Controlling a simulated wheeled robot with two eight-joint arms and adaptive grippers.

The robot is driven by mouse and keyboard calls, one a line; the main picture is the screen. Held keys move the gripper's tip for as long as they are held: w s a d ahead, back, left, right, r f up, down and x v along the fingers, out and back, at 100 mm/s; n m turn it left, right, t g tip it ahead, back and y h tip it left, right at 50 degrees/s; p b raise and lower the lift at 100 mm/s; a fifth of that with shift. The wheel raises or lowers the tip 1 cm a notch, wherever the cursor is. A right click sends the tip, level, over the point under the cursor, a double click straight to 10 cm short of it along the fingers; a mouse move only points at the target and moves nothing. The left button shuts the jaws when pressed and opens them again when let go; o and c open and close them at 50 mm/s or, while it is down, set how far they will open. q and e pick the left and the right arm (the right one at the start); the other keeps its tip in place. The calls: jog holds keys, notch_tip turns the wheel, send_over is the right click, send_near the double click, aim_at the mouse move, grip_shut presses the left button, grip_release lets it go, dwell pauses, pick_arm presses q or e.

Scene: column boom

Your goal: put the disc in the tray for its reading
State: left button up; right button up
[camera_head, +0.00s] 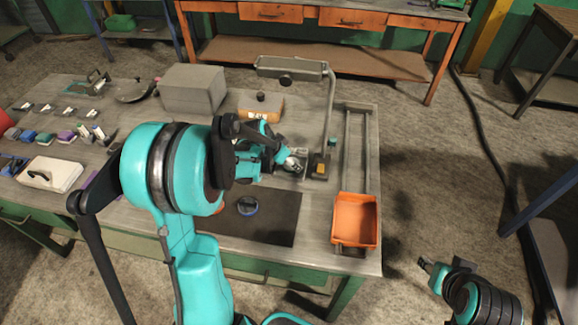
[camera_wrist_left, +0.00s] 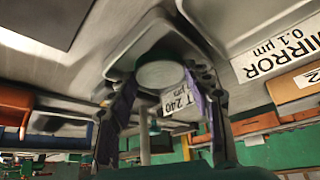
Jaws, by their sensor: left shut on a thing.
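My left gripper (camera_wrist_left: 163,100) is shut on a round grey disc (camera_wrist_left: 160,74). In the left wrist view the disc lies between the fingertips, close to a grey tray (camera_wrist_left: 128,47); I cannot tell whether they touch. A label reading "T 240" (camera_wrist_left: 178,100) shows partly behind the disc and right finger. Another grey tray (camera_wrist_left: 222,12) bears a "MIRROR 0.1 µm" label (camera_wrist_left: 280,48).
An orange bin (camera_head: 355,215) stands at the table's front right. A dark mat (camera_head: 280,215) carries a round blue-rimmed object (camera_head: 248,205). A grey box (camera_head: 193,88) and an orange block (camera_head: 262,107) stand behind my arm. Several small items and labels crowd the left side.

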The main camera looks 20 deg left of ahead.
pick_arm(q)
jog(key=shift+f, duration=0.45)
jog(key=shift+r, duration=0.1)
jog(key=shift+f, duration=0.2)
jog(key=o, duration=1.3)
jog(key=shift+o, duration=0.2)
jog(key=shift+r, duration=0.1)
